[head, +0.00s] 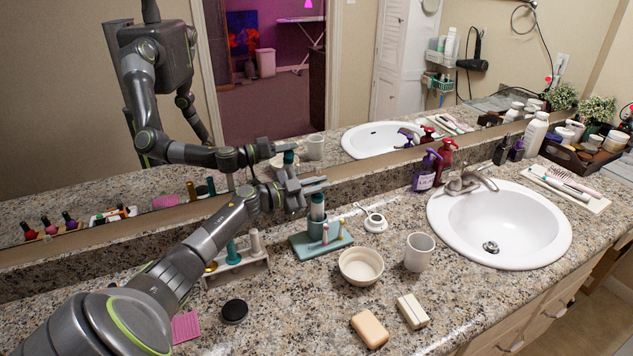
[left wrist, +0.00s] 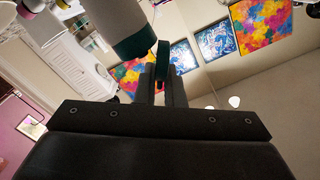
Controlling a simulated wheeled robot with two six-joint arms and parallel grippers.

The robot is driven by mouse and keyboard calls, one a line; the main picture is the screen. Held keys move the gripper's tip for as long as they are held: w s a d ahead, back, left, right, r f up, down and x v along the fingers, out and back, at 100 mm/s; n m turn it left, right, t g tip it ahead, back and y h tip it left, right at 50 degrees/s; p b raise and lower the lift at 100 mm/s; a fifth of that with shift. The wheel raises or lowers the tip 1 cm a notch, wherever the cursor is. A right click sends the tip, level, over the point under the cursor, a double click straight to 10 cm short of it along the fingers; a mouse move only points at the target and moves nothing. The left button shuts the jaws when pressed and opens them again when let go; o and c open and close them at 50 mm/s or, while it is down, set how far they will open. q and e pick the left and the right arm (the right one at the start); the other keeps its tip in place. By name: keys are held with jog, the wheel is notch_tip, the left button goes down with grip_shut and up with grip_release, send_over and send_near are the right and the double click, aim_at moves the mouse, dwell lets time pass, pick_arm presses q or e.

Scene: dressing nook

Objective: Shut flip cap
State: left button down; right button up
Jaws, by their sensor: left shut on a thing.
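My left gripper (head: 318,186) is at the top of this bottle, coming from the left. In the left wrist view the pale bottle body (left wrist: 117,22) ends in a dark green collar. A dark green flip cap (left wrist: 163,58) stands out beside the bottle, between the fingers of my left gripper (left wrist: 163,80), which is shut on it. The fingers hide part of the bottle's top in the head view. My right gripper is not in view.
A white rack (head: 238,270) with several bottles stands left of the tray. The mirror rises close behind.

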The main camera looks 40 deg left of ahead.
pick_arm(q)
jog(key=shift+s+d+f+m, duration=0.1)
jog(key=shift+d+f+m, duration=0.1)
jog(key=shift+m, duration=0.5)
jog(key=shift+s+d+f+m, duration=0.1)
jog(key=shift+d+m, duration=0.1)
jog(key=shift+m, duration=0.5)
jog(key=c, duration=1.6)
grip_release()
jog(key=b+v, duration=0.1)
jog(key=v, duration=0.6)
jog(key=shift+s+a+b, duration=0.1)
jog(key=shift+s+b, duration=0.1)
jog(key=shift+b, duration=0.2)
